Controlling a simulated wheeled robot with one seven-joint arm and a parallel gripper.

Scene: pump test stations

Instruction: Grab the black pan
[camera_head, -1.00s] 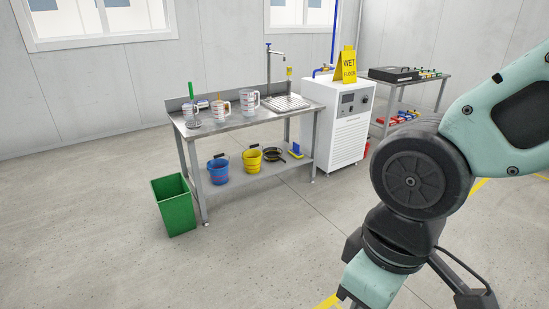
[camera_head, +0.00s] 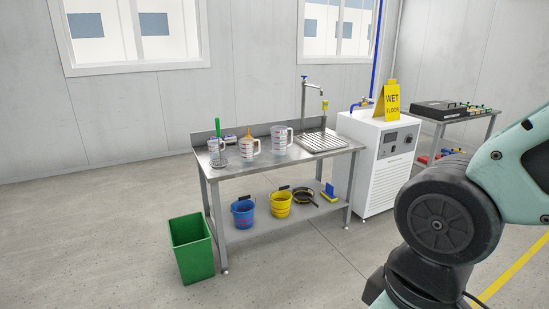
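The black pan (camera_head: 304,199) lies on the lower shelf of the steel workbench (camera_head: 262,176). It sits just right of a yellow bucket (camera_head: 280,205) and left of a small blue and yellow item (camera_head: 329,192). The bench top is above it. My arm shows at the right side of the view, well apart from the pan. My gripper is outside the view, so its state is hidden.
A blue bucket (camera_head: 243,213) stands left on the shelf. A green bin (camera_head: 192,248) stands left of the bench, a white cabinet (camera_head: 377,170) right of it. Several measuring jugs (camera_head: 279,142) stand on top. The floor (camera_head: 300,270) before the bench is clear.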

